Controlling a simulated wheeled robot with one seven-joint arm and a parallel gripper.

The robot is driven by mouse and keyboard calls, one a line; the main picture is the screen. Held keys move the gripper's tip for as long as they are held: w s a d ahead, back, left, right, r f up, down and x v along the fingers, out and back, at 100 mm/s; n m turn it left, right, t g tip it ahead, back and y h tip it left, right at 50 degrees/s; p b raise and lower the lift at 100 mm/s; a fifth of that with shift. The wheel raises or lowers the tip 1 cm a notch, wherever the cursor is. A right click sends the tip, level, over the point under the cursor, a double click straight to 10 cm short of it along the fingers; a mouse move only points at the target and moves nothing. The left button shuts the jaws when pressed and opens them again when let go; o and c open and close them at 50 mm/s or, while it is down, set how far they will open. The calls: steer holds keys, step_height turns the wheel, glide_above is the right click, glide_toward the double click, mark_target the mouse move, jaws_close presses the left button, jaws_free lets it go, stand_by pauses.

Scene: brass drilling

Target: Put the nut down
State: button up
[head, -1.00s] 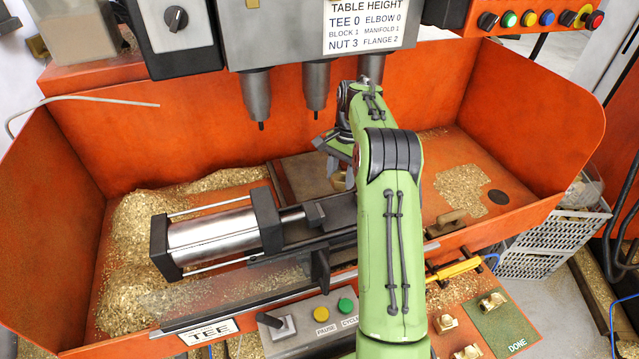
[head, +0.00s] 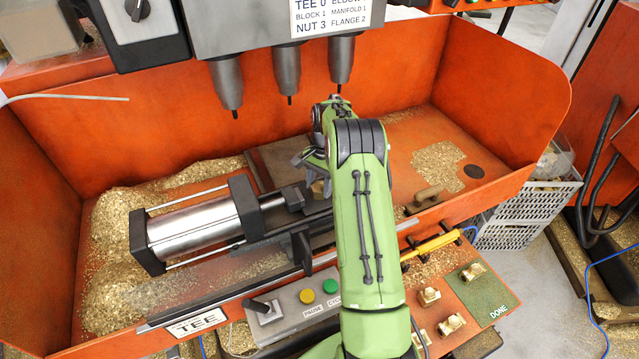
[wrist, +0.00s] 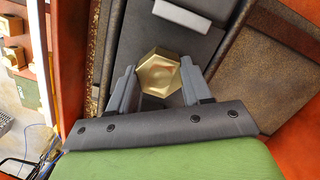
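A brass hex nut (wrist: 158,75) sits between the two fingers of my gripper (wrist: 158,78) in the wrist view, with a finger at each side. The gripper appears shut on it. In the head view my gripper (head: 311,165) is low over the machine bed, at the right of the vise, and the nut (head: 318,188) shows partly below it. The vise (head: 293,197) has a dark jaw close to the left of the nut. My arm hides much of the bed and the vise's right part. I cannot tell whether the nut touches a surface.
Several drill spindles (head: 287,72) hang above the bed. Brass chips (head: 115,230) heap at the left of the orange tray (head: 500,170). Brass parts (head: 450,324) and a green DONE mat (head: 478,293) are at the front right.

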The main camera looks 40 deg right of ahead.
steer(key=o, duration=0.4)
